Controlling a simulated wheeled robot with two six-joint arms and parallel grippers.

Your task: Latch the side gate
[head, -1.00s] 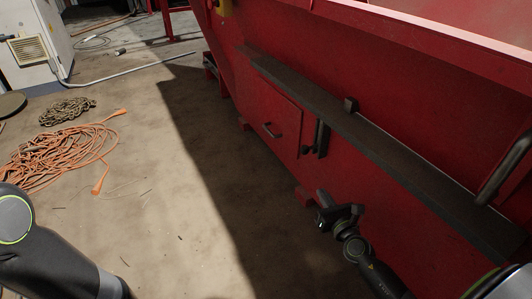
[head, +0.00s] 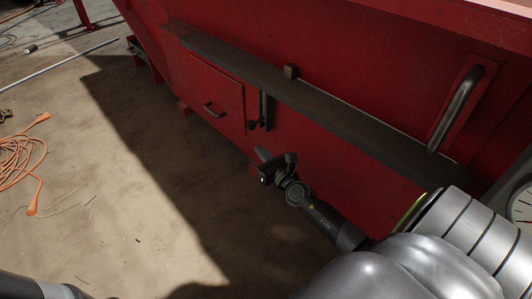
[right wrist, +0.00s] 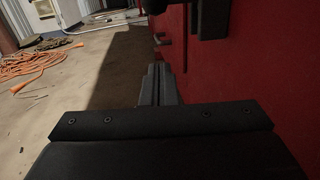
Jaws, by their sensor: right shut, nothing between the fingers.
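The side gate (head: 205,88) is a red panel in the red machine's side, with a dark bar handle (head: 214,111). It looks closed, flush with the wall. A dark upright latch bar (head: 264,108) with a small knob (head: 252,125) stands at its right edge. I cannot tell whether the latch is engaged. My right gripper (head: 262,153) is shut and empty, below the latch bar in the head view and apart from it. In the right wrist view its shut fingers (right wrist: 158,84) point ahead along the red wall. My left gripper is out of view.
A dark ledge (head: 345,125) runs along the machine above the gate, with a small block (head: 291,71) on it. A large grab handle (head: 457,108) is at right. Orange cable (head: 22,165) lies on the floor at left. Open concrete floor (head: 120,190) lies before the machine.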

